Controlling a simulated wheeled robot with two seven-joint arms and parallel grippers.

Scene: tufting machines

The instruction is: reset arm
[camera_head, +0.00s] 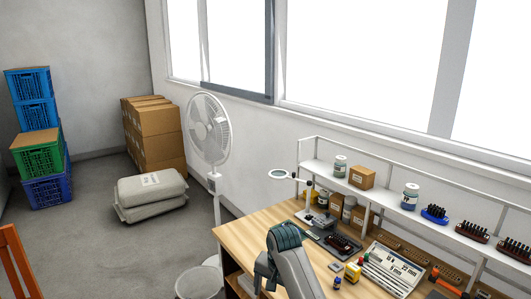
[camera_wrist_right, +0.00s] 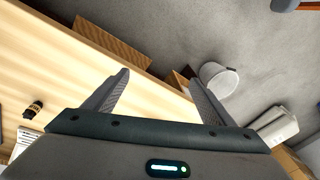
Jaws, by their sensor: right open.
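My right gripper (camera_wrist_right: 160,78) shows in the right wrist view. Its two fingers are spread apart with nothing between them. It is over the edge of the wooden workbench (camera_wrist_right: 90,62), with grey floor beyond the edge. In the head view, a grey and dark teal part of one of my arms rises in front of the workbench (camera_head: 248,232) at the bottom centre. No fingertips show in the head view. My left gripper is in neither view.
A white bin (camera_head: 200,283) stands on the floor left of the workbench, near a white fan (camera_head: 208,130). Small bottles, a tool tray (camera_head: 392,268) and racks crowd the bench's right part. Grey sacks (camera_head: 150,192), cardboard boxes (camera_head: 158,132) and stacked crates (camera_head: 38,155) stand farther left.

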